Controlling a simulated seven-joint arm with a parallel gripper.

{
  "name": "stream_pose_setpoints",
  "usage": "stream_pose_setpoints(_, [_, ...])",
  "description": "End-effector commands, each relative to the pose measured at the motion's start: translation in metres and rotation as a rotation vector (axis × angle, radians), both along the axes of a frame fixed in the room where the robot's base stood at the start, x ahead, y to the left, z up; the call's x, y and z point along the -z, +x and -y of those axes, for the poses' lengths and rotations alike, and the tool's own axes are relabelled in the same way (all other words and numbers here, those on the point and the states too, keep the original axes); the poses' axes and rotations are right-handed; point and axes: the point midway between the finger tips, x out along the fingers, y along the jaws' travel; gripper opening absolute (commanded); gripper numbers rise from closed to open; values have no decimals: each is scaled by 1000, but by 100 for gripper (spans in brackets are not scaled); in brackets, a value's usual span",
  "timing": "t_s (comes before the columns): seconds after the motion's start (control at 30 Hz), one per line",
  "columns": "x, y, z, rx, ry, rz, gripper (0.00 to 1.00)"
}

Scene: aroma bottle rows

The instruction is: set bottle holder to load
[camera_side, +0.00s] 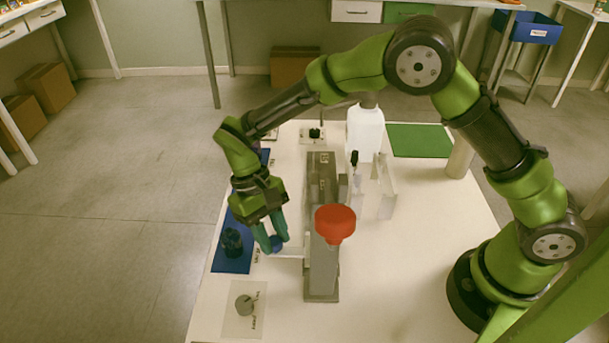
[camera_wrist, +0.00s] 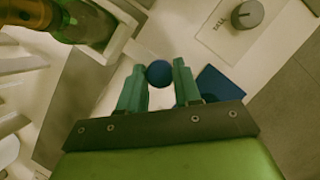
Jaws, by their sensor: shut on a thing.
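A thin pale bar (camera_side: 292,256) runs from near the knob to the stand. In the wrist view, a green bottle (camera_wrist: 92,22) sits in a pale frame (camera_wrist: 124,32) at the upper left. I cannot tell which part is marked load.
A grey dial (camera_side: 244,304) on a label sheet stands at the front left. A dark jar (camera_side: 231,241) stands on a blue mat (camera_side: 228,266) left of my gripper. A white bottle (camera_side: 364,131) and a green mat (camera_side: 419,140) are farther back. The table's front right is clear.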

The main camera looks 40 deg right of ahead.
Motion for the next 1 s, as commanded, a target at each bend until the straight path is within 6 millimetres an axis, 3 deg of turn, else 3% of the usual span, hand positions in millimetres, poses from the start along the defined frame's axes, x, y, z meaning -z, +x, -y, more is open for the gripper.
stream_pose_setpoints(0.37, [-1, 24, 23, 5, 1, 3, 0])
stream_pose_setpoints(1.0, [-1, 103, 103, 4, 0, 4, 0])
